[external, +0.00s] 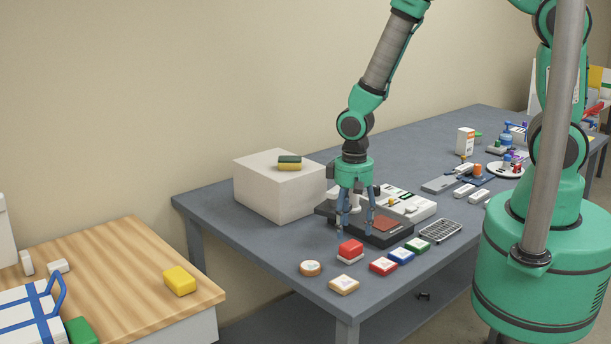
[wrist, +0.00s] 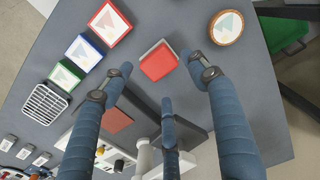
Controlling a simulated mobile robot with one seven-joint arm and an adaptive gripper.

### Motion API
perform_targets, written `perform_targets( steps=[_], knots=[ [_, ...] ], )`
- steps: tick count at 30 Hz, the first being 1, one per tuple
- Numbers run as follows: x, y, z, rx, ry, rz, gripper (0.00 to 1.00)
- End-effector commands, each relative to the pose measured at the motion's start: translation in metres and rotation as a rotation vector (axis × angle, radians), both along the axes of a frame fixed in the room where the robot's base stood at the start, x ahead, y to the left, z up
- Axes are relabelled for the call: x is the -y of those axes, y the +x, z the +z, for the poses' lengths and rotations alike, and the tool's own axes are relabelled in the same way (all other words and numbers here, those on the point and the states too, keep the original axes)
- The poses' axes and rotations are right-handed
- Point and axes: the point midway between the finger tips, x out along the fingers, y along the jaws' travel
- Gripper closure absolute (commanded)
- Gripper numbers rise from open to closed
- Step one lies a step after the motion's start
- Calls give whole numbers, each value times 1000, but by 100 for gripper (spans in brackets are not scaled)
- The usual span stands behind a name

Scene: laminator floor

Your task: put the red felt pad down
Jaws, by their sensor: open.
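In the wrist view the red pad (wrist: 159,61) lies just beyond my fingertips, with a pale edge along one side. My gripper (external: 356,232) points down just behind and above it. In the wrist view my gripper (wrist: 160,80) has its fingers spread, with nothing between them. A flat brownish-red sheet (external: 386,224) lies on the black device to the right; it also shows in the wrist view (wrist: 116,120).
Red (external: 383,266), blue (external: 402,256) and green (external: 417,245) blocks stand in a row to the right. A tan block (external: 343,285) and round wooden disc (external: 311,268) are in front and left. A large pale box (external: 275,190) bears a green-and-yellow sponge (external: 289,162).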

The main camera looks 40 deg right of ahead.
Motion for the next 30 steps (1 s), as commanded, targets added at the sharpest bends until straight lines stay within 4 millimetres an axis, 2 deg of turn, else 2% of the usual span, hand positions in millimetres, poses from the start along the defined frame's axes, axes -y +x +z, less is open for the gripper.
perform_targets(
  steps=[1,6,12,30],
  knots=[
    [0,1,10,3,1,0,41],
    [0,0,34,2,1,0,41],
    [0,0,50,0,0,0,41],
    [0,0,53,-1,0,0,41]
  ],
)
